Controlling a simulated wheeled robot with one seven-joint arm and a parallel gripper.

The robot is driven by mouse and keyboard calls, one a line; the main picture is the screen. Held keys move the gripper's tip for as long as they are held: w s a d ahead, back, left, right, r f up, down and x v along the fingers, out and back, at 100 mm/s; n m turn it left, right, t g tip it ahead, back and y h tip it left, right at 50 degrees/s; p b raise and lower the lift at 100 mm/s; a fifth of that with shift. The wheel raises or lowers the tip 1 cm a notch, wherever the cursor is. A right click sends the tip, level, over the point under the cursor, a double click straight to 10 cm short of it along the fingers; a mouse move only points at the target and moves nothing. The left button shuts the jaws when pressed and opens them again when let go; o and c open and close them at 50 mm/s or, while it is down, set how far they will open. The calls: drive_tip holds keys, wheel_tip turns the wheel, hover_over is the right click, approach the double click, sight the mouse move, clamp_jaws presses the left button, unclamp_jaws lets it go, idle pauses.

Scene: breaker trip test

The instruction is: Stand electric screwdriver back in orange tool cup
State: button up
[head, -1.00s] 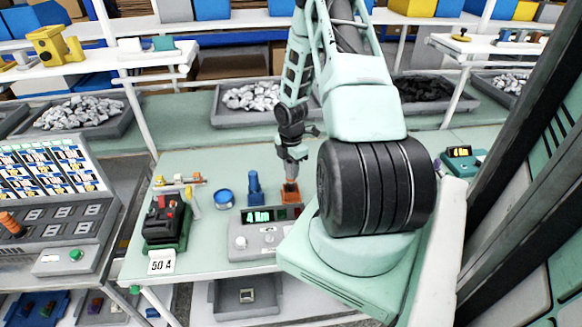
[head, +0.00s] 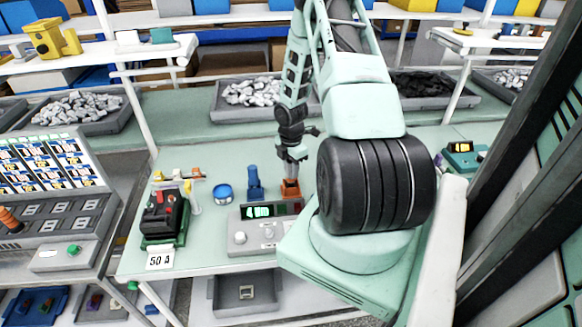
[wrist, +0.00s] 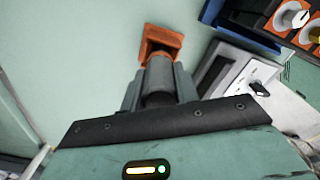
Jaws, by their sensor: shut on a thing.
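The orange tool cup (head: 291,190) stands on the bench beside the right end of the tester with the green display. It also shows in the wrist view (wrist: 162,36). My gripper (head: 292,165) points down right above the cup. In the wrist view my gripper (wrist: 157,84) is shut on the grey electric screwdriver (wrist: 158,72). The screwdriver's far end meets the cup's near side in that view. I cannot tell how deep it sits in the cup, as the screwdriver and jaws hide part of the opening.
A blue upright holder (head: 254,183) stands just left of the cup, and the tester (head: 264,232) is in front. A blue round tin (head: 223,194) and a breaker (head: 165,216) with a "50 A" card are further left. The bench behind the cup is clear.

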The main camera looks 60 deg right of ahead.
drive_tip(key=shift+f, duration=0.15)
drive_tip(key=o, duration=1.2)
drive_tip(key=shift+c, duration=0.2)
wheel_tip(320, 180, up, 18)
drive_tip(key=b, duration=0.3)
drive_tip(key=shift+f, duration=0.2)
